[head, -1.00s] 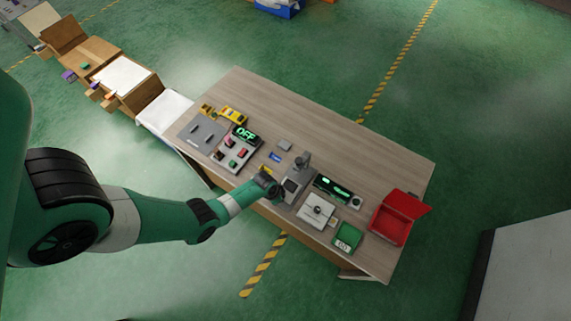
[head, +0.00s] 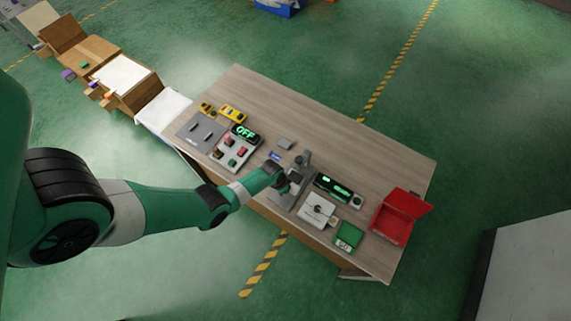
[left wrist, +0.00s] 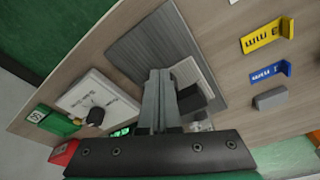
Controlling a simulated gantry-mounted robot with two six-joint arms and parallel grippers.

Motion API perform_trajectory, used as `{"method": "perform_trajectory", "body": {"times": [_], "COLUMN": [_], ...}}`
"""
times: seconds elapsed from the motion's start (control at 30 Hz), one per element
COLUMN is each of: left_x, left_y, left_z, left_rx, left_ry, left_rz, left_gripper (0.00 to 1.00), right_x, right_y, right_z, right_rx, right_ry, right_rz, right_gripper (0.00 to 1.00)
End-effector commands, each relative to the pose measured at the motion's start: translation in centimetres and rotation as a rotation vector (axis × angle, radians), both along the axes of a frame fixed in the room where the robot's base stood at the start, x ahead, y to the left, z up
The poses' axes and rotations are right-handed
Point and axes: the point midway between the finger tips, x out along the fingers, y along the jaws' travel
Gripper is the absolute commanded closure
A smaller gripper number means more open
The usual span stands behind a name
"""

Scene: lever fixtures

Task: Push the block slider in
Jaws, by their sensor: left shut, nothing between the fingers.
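In the left wrist view the ridged grey plate (left wrist: 150,48) carries a pale block with a dark top (left wrist: 192,96). My left gripper (head: 286,183) is over the fixture and hides part of it. In the left wrist view its shut, empty fingers (left wrist: 159,80) point at the plate beside the pale block; contact cannot be told. My right gripper is not in view.
A white dial box (head: 318,210), a lit display (head: 338,190), a green box (head: 348,236) and an open red box (head: 396,219) stand to the right. A switch panel (head: 233,152) is left. Blue (left wrist: 270,73) and yellow (left wrist: 267,36) gauges lie nearby. The table's back is clear.

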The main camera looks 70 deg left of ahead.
Motion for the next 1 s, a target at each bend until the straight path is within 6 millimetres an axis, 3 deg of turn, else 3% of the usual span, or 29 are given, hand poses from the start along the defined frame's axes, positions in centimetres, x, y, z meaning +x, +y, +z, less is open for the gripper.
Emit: {"method": "perform_trajectory", "body": {"times": [0.37,1.0], "left_x": [1.3,0.5], "left_y": [1.0,0.4], "left_z": [0.0,0.6], "left_rx": [0.001,0.0], "left_ry": [-0.002,0.0], "left_rz": [0.0,-0.001], "left_gripper": [1.0,1.0], "right_x": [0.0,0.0], "right_y": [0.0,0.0], "right_z": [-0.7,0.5], "right_rx": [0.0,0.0], "right_ry": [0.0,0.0], "right_rz": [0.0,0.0], "right_gripper": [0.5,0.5]}}
